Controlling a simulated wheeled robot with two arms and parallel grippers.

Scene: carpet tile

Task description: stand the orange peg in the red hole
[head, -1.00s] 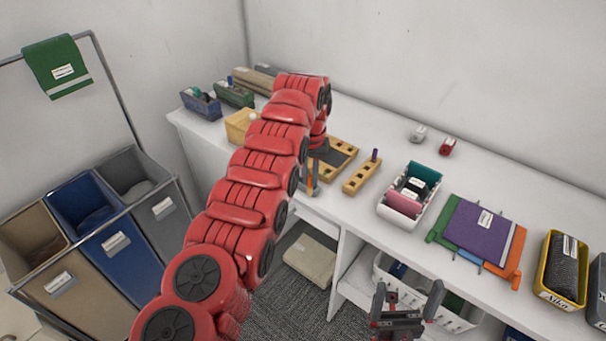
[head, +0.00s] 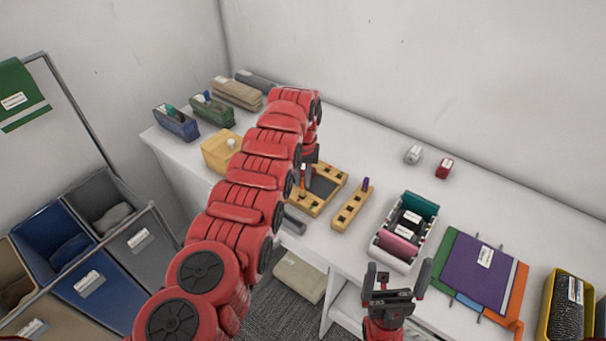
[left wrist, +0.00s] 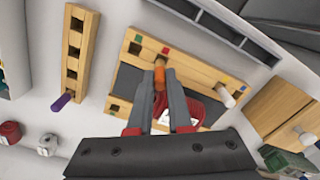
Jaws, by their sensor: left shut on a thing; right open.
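The orange peg (left wrist: 159,78) is between the fingertips of my left gripper (left wrist: 160,92), which is shut on it. In the left wrist view its far end is right by the red-marked hole (left wrist: 160,60) of the wooden frame board (left wrist: 185,65); I cannot tell whether it has entered. The red mark (left wrist: 166,50) sits beside that hole. In the head view my left gripper (head: 307,172) is over the board (head: 335,182), and my arm hides part of it. My right gripper (head: 391,284) is open and empty, in front of the table.
A wooden strip (head: 350,208) holding a purple peg (head: 366,184) lies beside the board. A white bin (head: 401,235) stands further right. A wooden block (head: 218,152) is at the left.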

